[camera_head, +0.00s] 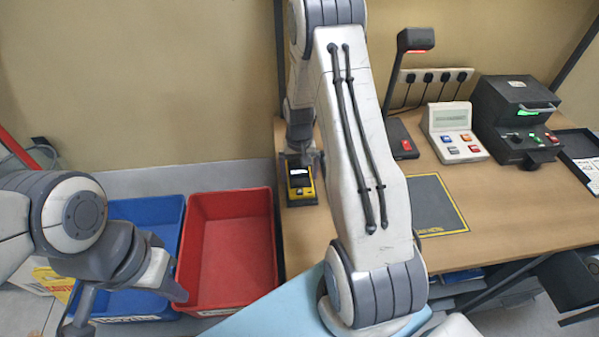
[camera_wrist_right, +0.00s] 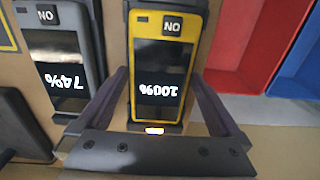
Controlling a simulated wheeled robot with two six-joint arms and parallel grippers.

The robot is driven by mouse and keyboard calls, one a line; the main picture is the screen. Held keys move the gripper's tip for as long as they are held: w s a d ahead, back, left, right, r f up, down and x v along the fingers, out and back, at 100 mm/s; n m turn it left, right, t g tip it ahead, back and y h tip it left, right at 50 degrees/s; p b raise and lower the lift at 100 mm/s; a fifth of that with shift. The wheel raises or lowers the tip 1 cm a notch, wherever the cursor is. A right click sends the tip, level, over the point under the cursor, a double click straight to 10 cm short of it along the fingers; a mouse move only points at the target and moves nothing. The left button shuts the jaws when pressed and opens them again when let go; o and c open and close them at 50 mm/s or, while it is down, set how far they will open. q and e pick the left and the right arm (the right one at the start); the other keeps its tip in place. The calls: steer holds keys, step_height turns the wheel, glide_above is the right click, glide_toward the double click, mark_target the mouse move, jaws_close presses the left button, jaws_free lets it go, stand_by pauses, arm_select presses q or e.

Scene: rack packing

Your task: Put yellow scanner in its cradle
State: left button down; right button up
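The yellow scanner (camera_head: 300,181) stands at the left end of the table in the head view. In the right wrist view the yellow scanner (camera_wrist_right: 163,75) shows its screen, reading 100% upside down. My right gripper (camera_wrist_right: 160,76) is over it from above, with a finger against each side. I cannot tell how fully the scanner is seated. My left gripper (camera_head: 80,325) is low at the left, its fingers partly cut off.
Red (camera_head: 230,250) and blue (camera_head: 135,225) bins are left of the table. A lamp (camera_head: 415,40), keypad device (camera_head: 455,132) and dark machine (camera_head: 518,115) stand right. A dark mat (camera_head: 435,203) is clear.

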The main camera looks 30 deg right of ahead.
mark_target(299, 176)
steer(key=shift+r, duration=0.15)
step_height(299, 176, up, 11)
steer(key=b, duration=0.2)
steer(key=s+a+r+n, duration=0.2)
steer(key=s+a+r, duration=0.1)
steer(key=a, duration=0.5)
steer(key=s+a+r+n, duration=0.2)
steer(key=a+r+n, duration=0.1)
steer(key=a, duration=0.5)
steer(key=s+a+r+n, duration=0.1)
steer(key=s+a+n, duration=0.2)
steer(key=s, duration=0.7)
steer(key=s+a+n+y, duration=0.1)
steer(key=s+a+n, duration=0.3)
steer(key=s+a, duration=0.4)
steer(key=shift+s+a+r+n, duration=0.15)
steer(key=shift+s+r+n, duration=0.2)
steer(key=shift+s, duration=0.5)
